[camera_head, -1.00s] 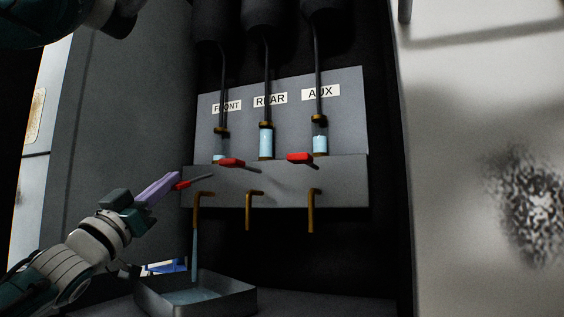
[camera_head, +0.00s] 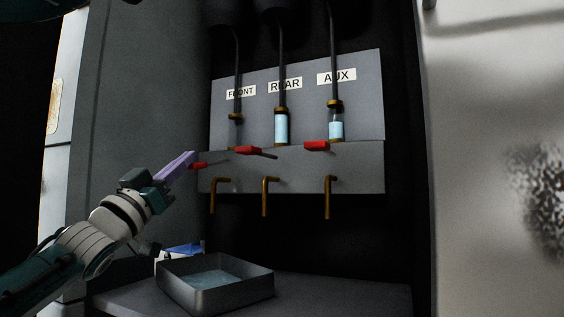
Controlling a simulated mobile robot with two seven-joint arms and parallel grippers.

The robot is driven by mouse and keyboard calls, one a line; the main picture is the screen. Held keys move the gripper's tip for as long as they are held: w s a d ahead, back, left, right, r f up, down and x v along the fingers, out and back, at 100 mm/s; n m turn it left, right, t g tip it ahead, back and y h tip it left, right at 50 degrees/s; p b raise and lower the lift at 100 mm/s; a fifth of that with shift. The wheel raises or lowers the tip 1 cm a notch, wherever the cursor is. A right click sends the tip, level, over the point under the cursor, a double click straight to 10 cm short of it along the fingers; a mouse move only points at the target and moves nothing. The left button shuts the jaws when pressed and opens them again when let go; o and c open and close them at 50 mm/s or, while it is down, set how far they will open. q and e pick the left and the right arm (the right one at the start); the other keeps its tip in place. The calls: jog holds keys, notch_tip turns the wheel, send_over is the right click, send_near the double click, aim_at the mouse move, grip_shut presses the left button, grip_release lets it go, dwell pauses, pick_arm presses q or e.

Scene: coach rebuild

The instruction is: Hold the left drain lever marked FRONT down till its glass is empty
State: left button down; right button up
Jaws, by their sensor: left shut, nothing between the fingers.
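The left drain lever (camera_head: 200,165), red-tipped, sits lower than the other two levers, under the FRONT label (camera_head: 241,92). My left gripper (camera_head: 190,158), with purple fingers, is shut and empty; its tips are at the lever's red end, seemingly on top of it. The FRONT glass (camera_head: 235,132) shows no blue liquid, though its base is partly hidden by the ledge. No stream shows below the FRONT spout (camera_head: 213,195). My right gripper is not in view.
The REAR glass (camera_head: 282,129) and AUX glass (camera_head: 336,130) hold blue liquid. Their red levers (camera_head: 247,151) (camera_head: 317,146) stand raised. A grey tray (camera_head: 232,298) with some liquid sits below. A grey wall (camera_head: 138,120) stands close behind my left arm.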

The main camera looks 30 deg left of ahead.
pick_arm(q)
jog(key=s+f+p, duration=0.3)
jog(key=s, duration=0.5)
jog(key=shift+s+d+f, duration=0.4)
jog(key=shift+d, duration=0.05)
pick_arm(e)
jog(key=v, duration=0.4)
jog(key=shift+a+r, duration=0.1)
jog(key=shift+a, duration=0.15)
